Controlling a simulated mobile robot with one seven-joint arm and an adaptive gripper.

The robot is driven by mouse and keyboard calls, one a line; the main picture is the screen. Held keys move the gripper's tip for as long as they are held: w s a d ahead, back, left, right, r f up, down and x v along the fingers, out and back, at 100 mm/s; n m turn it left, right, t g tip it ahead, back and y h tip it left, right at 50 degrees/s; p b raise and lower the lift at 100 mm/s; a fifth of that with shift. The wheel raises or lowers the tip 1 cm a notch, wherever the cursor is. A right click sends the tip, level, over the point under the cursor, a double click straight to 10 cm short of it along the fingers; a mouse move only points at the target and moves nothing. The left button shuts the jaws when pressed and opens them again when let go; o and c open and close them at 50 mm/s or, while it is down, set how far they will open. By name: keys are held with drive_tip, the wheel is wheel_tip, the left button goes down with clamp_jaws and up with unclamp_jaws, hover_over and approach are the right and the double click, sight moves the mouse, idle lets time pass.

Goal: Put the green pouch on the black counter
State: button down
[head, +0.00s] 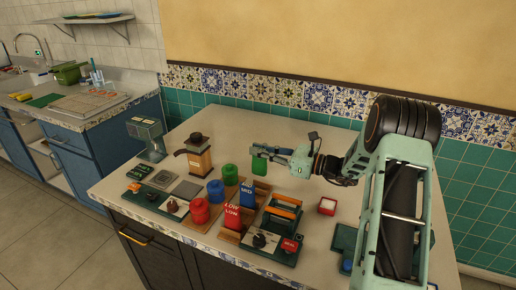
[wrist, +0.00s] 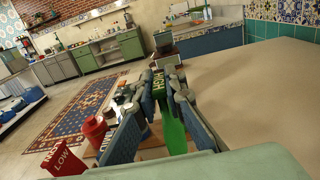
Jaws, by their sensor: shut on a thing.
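The green pouch (head: 259,165) is held at the tip of my gripper (head: 272,156), above the wooden stands. In the wrist view, green marked "HIGH" (wrist: 158,90) shows between the fingers of my gripper (wrist: 165,88), which are shut on the pouch; the fingers hide part of it. The counter below has a light top (head: 310,148) and dark, near-black cabinet fronts (head: 160,255). I cannot tell for sure whether the pouch's underside touches anything.
A red LOW pouch (head: 232,217), a blue MID pouch (head: 247,193) and red, blue and green canisters (head: 230,174) stand close by. A brown-and-black pot (head: 197,155) stands to the left. The counter's back is bare. Blue cabinets (head: 90,150) stand farther left.

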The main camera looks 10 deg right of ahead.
sight(266, 171)
drive_tip(key=shift+s+f+b, duration=0.15)
drive_tip(key=shift+f+b, duration=0.4)
drive_tip(key=shift+f, duration=0.25)
drive_tip(key=shift+f+b, duration=1.6)
drive_tip(key=shift+f, duration=0.95)
drive_tip(key=shift+f, duration=0.25)
drive_tip(key=c, duration=1.9)
unclamp_jaws()
